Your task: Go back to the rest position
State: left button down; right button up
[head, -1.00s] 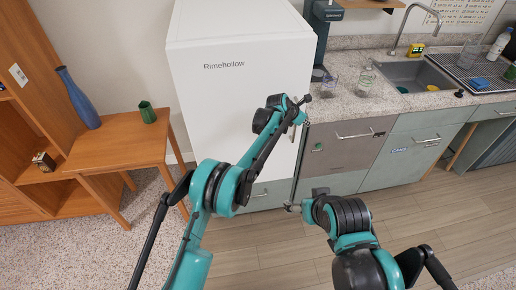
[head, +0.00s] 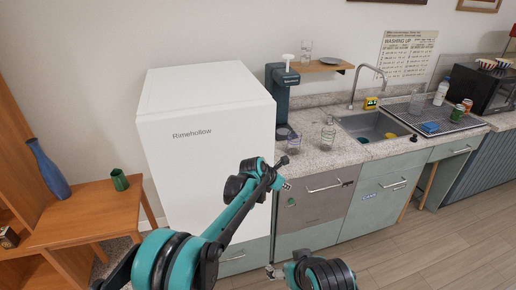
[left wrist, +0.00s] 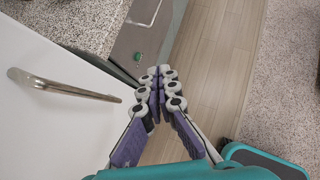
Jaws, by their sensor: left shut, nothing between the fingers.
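My left gripper (head: 286,185) is in front of the white fridge's right edge and the drawer fronts in the head view. In the left wrist view its fingers (left wrist: 160,80) meet at the tips, shut with nothing between them. The fridge handle (left wrist: 65,86) is to their left, apart from them. My right arm shows at the bottom of the head view, low in front of the cabinets. A small grey tip (head: 272,271) shows at its left side, too little to tell whether its jaws are open or shut.
The white fridge (head: 205,125) stands close behind my left arm. The counter (head: 310,155) with a sink (head: 375,126) runs to the right. A wooden table (head: 85,218) with a green cup (head: 119,180) is at left. The wood floor (head: 430,250) at right is clear.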

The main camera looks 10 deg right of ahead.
pick_arm(q)
jog(key=s+a+r+m+t+y, duration=0.1)
jog(key=s+a+r+m, duration=0.3)
jog(key=a, duration=0.5)
jog(key=s+a+r+m+y, duration=0.1)
jog(key=s+a+r+m, duration=0.3)
jog(key=a, duration=0.5)
jog(key=s+a+r+m+t+y, duration=0.1)
jog(key=s+a+r+m, duration=0.25)
jog(key=a, duration=0.55)
jog(key=s+a+f+m+y, duration=0.2)
jog(key=s+a+m, duration=0.4)
jog(key=s+a, duration=0.3)
jog(key=s+a+f+m+t+y, duration=0.1)
jog(key=s+a+f+m, duration=0.3)
jog(key=s, duration=0.9)
jog(key=a+m+y, duration=0.1)
jog(key=a+m, duration=0.2)
jog(key=a, duration=0.2)
jog(key=shift+a+f, duration=0.2)
jog(key=shift+a, duration=0.2)
jog(key=shift+s, duration=0.1)
